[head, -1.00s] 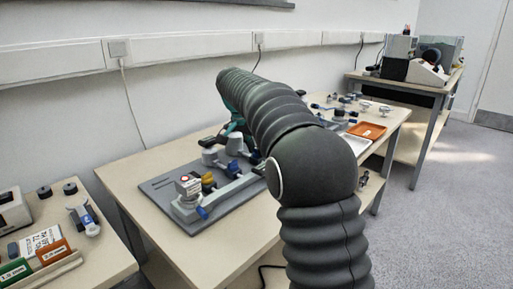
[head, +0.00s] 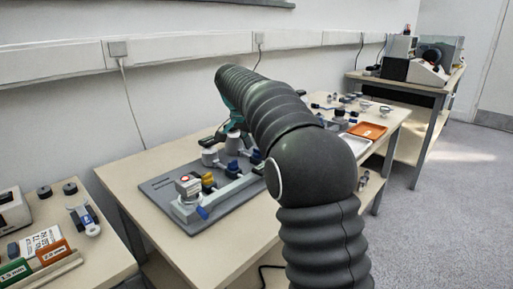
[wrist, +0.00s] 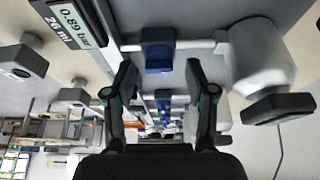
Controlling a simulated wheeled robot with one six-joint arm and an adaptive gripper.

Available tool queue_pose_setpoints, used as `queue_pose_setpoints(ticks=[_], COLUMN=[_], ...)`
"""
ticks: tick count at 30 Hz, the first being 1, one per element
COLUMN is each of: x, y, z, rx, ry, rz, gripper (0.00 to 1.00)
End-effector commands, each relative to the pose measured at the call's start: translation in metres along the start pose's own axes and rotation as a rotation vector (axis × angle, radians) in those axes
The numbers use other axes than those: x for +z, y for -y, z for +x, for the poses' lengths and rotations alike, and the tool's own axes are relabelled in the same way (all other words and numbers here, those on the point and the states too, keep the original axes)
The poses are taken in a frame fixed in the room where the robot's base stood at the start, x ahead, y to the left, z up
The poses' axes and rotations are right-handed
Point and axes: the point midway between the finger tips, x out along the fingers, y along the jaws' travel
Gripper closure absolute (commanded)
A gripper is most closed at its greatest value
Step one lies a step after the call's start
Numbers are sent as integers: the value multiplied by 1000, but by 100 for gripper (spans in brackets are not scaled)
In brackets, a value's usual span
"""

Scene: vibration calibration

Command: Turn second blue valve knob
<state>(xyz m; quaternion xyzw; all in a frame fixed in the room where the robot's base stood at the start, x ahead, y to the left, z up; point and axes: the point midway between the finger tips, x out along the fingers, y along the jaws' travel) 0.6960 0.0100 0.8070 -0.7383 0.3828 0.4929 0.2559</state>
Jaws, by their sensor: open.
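A grey valve manifold (head: 190,209) lies on a dark grey board on the table, partly behind my arm in the head view. It carries a yellow knob (head: 208,180) and blue knobs, one at the middle (head: 232,166) and one farther right (head: 255,156). In the wrist view, my gripper (wrist: 160,68) is open, its two dark fingers apart. A blue knob (wrist: 158,50) shows just beyond the fingertips, roughly centred between them. More blue parts (wrist: 163,103) show in the gap between the fingers. I cannot tell which is the second knob. Contact is not clear.
A pressure display (wrist: 72,18) and a pale rounded vessel (wrist: 258,55) flank the knob in the wrist view. A red-topped unit (head: 188,187) stands at the manifold's near end. An orange tray (head: 367,130) lies farther right.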

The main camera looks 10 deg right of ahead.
Motion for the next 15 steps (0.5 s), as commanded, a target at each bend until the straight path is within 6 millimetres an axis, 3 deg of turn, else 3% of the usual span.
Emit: queue_pose_setpoints(ticks=[15], x=[0], y=[1], z=[-92], rx=[-1], ry=[0], rz=[1], gripper=[44])
